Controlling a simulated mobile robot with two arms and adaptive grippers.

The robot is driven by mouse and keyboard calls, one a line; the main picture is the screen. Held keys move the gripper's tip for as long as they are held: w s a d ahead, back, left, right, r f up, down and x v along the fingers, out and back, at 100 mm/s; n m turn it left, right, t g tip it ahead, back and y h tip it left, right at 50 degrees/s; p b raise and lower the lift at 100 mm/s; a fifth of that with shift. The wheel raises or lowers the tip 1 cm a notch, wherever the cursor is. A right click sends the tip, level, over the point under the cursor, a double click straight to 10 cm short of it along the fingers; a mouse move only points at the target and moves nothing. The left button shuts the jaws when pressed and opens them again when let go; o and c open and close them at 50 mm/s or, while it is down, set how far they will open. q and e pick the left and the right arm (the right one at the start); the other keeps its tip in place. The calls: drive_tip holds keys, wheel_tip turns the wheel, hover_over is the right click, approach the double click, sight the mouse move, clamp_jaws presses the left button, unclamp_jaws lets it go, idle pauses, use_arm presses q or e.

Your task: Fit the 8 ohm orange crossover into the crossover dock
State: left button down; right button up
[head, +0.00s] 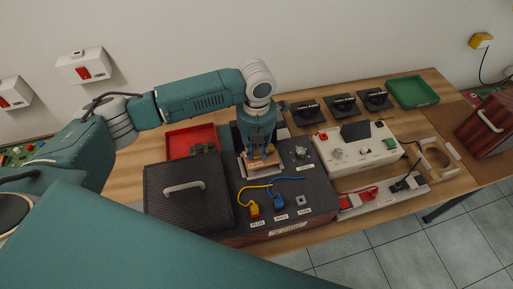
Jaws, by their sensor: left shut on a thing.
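My left gripper (261,153) points down over the black hi-fi unit (318,196). It is shut on the orange crossover (263,165), a small block partly hidden by the fingers. The crossover is at a light-edged spot on the unit's top, which looks like the crossover dock; its recess is mostly hidden by the gripper and the block. I cannot tell whether the crossover is seated or just above it. My right gripper is not in view.
A black grille panel with a grey handle (184,187) lies left of the dock. Yellow and blue plugs (253,210) sit in front. A red tray (188,141) is behind, a white meter box (355,150) to the right, and a green tray (412,92) at back right.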

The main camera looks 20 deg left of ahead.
use_arm(q)
drive_tip(key=shift+f+b, duration=0.7)
drive_tip(key=shift+f, duration=0.7)
drive_tip(key=c, duration=1.4)
unclamp_jaws()
wheel_tip(320, 180, up, 12)
drive_tip(key=shift+r, duration=0.1)
drive_tip(key=shift+r+p, duration=2.55)
drive_tip(key=shift+r, duration=1.35)
